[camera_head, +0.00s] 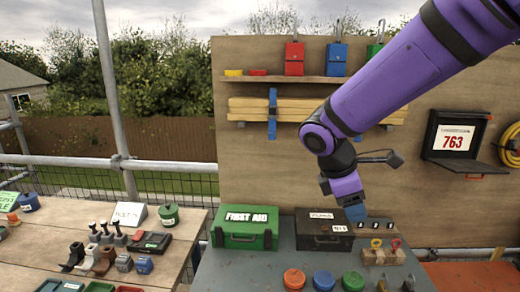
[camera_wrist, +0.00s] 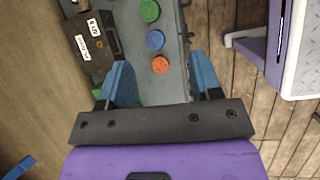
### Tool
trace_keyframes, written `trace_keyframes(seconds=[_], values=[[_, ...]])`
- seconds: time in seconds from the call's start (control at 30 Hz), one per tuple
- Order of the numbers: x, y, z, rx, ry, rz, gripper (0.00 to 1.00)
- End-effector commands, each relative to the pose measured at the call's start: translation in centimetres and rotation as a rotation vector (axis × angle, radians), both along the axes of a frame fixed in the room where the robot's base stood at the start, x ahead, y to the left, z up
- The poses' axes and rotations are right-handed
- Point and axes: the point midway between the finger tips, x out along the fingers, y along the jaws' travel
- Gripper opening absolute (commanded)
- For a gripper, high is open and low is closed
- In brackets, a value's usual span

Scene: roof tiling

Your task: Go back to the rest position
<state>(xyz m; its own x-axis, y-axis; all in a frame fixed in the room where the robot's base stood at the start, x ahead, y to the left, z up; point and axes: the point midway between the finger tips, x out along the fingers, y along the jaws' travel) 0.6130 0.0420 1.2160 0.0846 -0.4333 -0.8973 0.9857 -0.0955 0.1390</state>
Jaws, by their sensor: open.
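My gripper (camera_wrist: 160,85) shows in the wrist view with its two blue fingers spread apart and nothing between them. In the head view my purple arm reaches in from the upper right and my gripper (camera_head: 355,212) points down above the grey bench (camera_head: 225,275), close to the dark case (camera_head: 324,240). Its fingers are partly hidden there, and it appears clear of the case.
A green first aid box (camera_head: 245,240) stands left of the dark case. Orange (camera_head: 294,279), blue (camera_head: 324,280) and green (camera_head: 353,281) round pieces lie in front. A wooden board (camera_head: 250,190) with shelves rises behind. A cluttered wooden table (camera_head: 40,250) stands left.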

Motion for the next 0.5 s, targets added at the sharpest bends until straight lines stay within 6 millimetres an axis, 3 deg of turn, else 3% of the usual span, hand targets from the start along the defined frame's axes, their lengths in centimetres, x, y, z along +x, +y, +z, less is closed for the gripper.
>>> trace_keyframes(seconds=[0.2,0.5], values=[[-3.7,-4.4,3.9,0.18,-0.148,-0.311,0.59],[-9.7,-8.6,7.6,0.415,-0.345,-0.729,0.59]])
